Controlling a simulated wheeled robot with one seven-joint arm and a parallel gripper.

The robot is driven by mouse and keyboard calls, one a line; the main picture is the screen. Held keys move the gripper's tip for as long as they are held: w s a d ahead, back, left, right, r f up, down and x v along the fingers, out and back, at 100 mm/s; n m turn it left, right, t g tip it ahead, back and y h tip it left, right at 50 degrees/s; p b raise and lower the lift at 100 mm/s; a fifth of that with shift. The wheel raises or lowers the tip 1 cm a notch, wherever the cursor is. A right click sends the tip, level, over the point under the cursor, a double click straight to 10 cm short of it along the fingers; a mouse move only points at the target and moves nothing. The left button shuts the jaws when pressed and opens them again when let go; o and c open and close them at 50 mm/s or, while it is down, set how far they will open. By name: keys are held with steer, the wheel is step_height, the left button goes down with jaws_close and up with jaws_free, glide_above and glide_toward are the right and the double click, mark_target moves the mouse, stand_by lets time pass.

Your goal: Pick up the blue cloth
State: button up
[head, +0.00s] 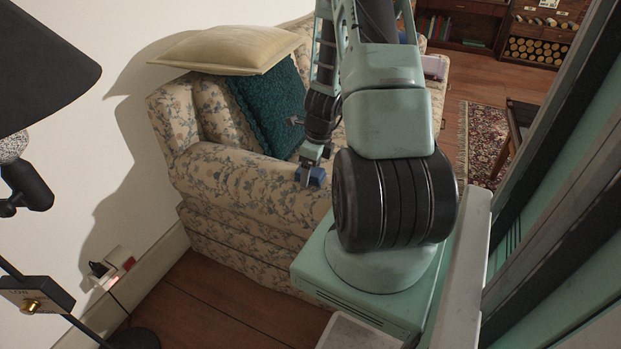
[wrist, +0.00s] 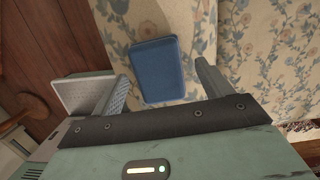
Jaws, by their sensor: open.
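The blue cloth (wrist: 158,66) looks like a flat, folded rectangle with rounded corners, lying on the floral sofa arm (head: 235,190) in the wrist view. In the head view it is a small dark blue patch (head: 317,177) on the arm's top, partly hidden by my gripper. My gripper (wrist: 163,78) is open and empty, with one finger on each side of the cloth in the wrist view. The near end of the cloth lies between the fingers in the picture. I cannot tell whether the fingers touch it or how high they are above it.
A teal cushion (head: 268,105) and a cream cushion (head: 230,50) lie on the sofa. A black lamp (head: 40,70) stands at the left by the wall. Bare wooden floor (head: 215,310) shows in front of the sofa. A patterned rug (head: 485,140) lies at the right.

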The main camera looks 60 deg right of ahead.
steer(key=shift+f, duration=0.3)
steer(key=c, duration=1.1)
steer(key=shift+o, duration=0.2)
step_height(320, 180, up, 10)
steer(key=p, duration=0.4)
steer(key=shift+o, duration=0.4)
